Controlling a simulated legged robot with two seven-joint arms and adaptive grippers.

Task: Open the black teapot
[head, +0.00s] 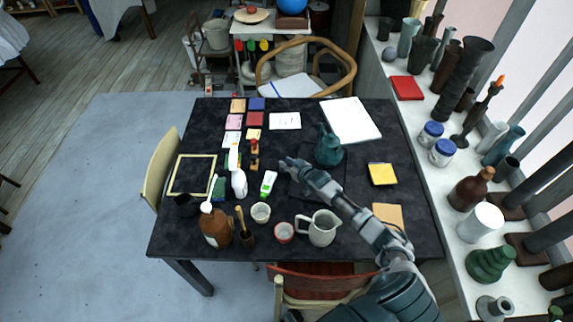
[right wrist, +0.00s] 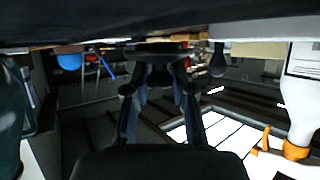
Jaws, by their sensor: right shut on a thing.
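In the head view my right gripper (head: 291,166) reaches low over the middle of the black table. In the right wrist view, which looks upside down, its two fingers (right wrist: 159,90) are shut on a small dark part with a wider dark piece (right wrist: 160,48) near the table. This seems to be the black teapot, but which part is held I cannot tell. Black on black, its outline is lost in the head view. A dark teal pot (head: 329,148) stands just right of the gripper and shows at the left edge of the wrist view (right wrist: 12,115). My left gripper is out of view.
A white spray bottle (head: 238,182) and a green-white tube (head: 268,184) stand left of the gripper. A white pitcher (head: 322,228), cups (head: 261,212) and a brown jug (head: 216,228) are near the front edge. A yellow pad (head: 382,174) lies right.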

